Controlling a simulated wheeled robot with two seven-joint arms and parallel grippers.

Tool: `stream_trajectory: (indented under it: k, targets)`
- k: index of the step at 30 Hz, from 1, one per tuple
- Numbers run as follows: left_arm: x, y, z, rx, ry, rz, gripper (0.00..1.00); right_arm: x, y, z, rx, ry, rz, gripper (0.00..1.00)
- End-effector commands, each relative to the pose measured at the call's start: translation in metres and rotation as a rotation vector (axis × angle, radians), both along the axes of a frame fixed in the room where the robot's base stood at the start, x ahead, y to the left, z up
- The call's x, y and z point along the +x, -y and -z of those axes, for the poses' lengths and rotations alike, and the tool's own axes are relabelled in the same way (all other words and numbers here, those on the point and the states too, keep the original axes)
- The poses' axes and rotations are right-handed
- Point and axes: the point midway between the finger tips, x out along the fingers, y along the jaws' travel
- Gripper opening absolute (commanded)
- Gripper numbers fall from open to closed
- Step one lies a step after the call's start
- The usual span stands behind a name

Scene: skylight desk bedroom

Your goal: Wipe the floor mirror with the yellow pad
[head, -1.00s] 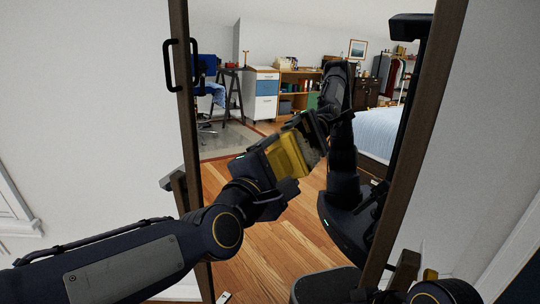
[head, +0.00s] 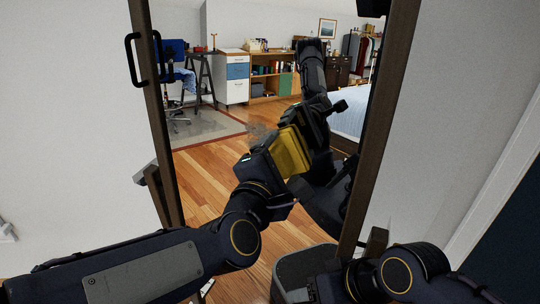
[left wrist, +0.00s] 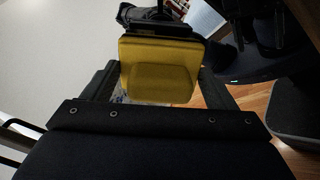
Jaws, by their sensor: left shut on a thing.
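The floor mirror stands in front of me, leaning in a dark wooden frame (head: 366,140). Its glass (head: 205,185) reflects the room and my own arm. My left gripper (head: 280,158) is shut on the yellow pad (head: 292,150) and holds it at the middle of the glass. I cannot tell whether the pad touches the glass. In the left wrist view the pad (left wrist: 158,75) sits between the two fingers, with its reflection seemingly behind it. A faint brownish smudge (head: 260,131) shows on the glass just left of the pad. My right arm shows at the lower right; its gripper is out of view.
A black handle (head: 131,60) sticks out at the mirror frame's left side. Plain white wall (head: 70,130) lies on both sides. The desk, shelves and bed appear inside the mirror, as reflections. A dark panel stands at the far right.

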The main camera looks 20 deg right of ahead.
Motion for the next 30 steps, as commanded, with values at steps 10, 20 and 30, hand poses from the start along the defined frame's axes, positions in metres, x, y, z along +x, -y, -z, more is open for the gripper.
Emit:
stream_trajectory:
  k: [10,20,30]
  targets:
    - [-0.007,0.010,0.002,-0.001,0.000,-0.001,0.61,0.000,0.000,0.002,0.000,0.000,0.000,0.63]
    - [0.010,-0.008,0.002,-0.002,0.001,-0.006,0.61,0.000,0.000,0.017,0.000,0.000,0.000,0.63]
    - [0.020,-0.020,0.001,-0.001,0.001,-0.004,0.61,0.000,0.000,0.025,0.000,0.000,0.000,0.63]
